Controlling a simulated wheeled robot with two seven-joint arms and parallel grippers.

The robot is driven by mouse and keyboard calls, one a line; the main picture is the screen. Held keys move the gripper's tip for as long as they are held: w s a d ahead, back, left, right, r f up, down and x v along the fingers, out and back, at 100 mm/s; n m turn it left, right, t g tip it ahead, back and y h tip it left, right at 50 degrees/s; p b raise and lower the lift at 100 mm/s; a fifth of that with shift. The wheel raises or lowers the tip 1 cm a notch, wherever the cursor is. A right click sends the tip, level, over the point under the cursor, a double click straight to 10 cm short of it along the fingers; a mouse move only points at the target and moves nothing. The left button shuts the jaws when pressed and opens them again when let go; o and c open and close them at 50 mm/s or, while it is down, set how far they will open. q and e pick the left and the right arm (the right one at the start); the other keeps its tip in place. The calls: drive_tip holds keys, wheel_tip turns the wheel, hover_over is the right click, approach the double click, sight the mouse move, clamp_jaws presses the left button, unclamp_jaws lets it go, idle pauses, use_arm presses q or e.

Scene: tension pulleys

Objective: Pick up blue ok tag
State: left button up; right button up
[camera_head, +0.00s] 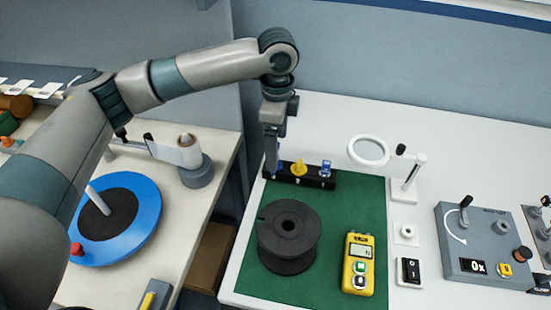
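A black holder (313,183) stands at the back edge of the green mat, with small coloured pieces upright in it. A blue piece with a pale face (325,168) stands at its right end; it looks like a blue tag, but I cannot read "ok" on it. A yellow piece (299,168) stands in the middle. My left gripper (273,170) points down at the holder's left end, where a little blue shows by its fingertips. The fingers are too small to tell whether they are open or hold something. My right gripper is not in view.
A black spool (288,237) and a yellow meter (359,264) rest on the green mat (335,225). A ring magnifier (369,151) stands behind them. A grey control box (484,246) is at the right. A blue disc (117,219) lies on the left table.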

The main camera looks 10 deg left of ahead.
use_arm(q)
drive_tip(key=shift+w+f+p, duration=0.1)
drive_tip(key=shift+f+p, duration=0.3)
drive_tip(key=shift+f, duration=0.15)
wheel_tip(320, 180, down, 3)
drive_tip(key=shift+w+a+f+p, duration=0.1)
drive_tip(key=shift+p, duration=0.55)
drive_tip(key=shift+f, duration=0.45)
drive_tip(key=c, duration=1.1)
drive_tip(key=shift+r, duration=0.15)
